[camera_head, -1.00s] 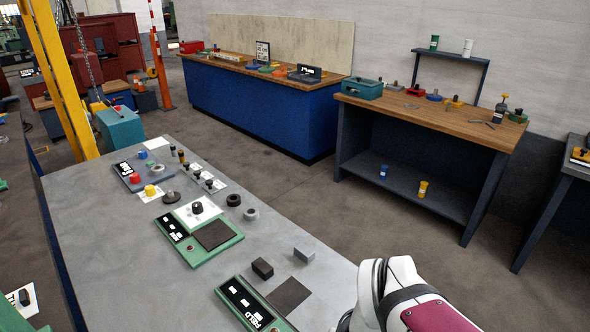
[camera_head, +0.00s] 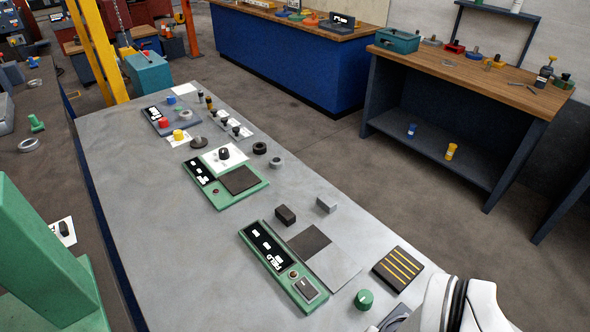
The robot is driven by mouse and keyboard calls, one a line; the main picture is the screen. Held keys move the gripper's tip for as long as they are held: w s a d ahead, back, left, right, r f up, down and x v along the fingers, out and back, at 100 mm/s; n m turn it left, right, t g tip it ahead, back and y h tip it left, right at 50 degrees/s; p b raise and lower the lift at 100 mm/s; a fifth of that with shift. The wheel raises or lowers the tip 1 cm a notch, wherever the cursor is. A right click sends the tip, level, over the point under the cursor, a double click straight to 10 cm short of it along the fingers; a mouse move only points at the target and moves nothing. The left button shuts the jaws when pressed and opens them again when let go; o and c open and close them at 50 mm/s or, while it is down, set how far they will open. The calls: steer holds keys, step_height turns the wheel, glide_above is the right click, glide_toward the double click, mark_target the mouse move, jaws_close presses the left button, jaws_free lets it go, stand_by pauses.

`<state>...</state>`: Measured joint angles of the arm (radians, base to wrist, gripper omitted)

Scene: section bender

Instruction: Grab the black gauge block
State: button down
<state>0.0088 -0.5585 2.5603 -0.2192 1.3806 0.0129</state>
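The black gauge block (camera_head: 285,215) is a small dark box lying on the grey table (camera_head: 150,255). It sits just behind a green-framed panel (camera_head: 280,262) and a dark square plate (camera_head: 309,241). A similar light grey block (camera_head: 326,204) lies to its right, a short gap away. Nothing covers or touches the black block. Part of my white arm shows at the bottom right corner, but my gripper is outside the picture.
A second green panel (camera_head: 225,183) stands farther back. Black and grey rings (camera_head: 260,148) lie near it. A dark striped plate (camera_head: 398,268) and a green knob (camera_head: 364,299) are at the front right. The table's left part is clear.

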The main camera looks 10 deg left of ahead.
mark_target(287, 213)
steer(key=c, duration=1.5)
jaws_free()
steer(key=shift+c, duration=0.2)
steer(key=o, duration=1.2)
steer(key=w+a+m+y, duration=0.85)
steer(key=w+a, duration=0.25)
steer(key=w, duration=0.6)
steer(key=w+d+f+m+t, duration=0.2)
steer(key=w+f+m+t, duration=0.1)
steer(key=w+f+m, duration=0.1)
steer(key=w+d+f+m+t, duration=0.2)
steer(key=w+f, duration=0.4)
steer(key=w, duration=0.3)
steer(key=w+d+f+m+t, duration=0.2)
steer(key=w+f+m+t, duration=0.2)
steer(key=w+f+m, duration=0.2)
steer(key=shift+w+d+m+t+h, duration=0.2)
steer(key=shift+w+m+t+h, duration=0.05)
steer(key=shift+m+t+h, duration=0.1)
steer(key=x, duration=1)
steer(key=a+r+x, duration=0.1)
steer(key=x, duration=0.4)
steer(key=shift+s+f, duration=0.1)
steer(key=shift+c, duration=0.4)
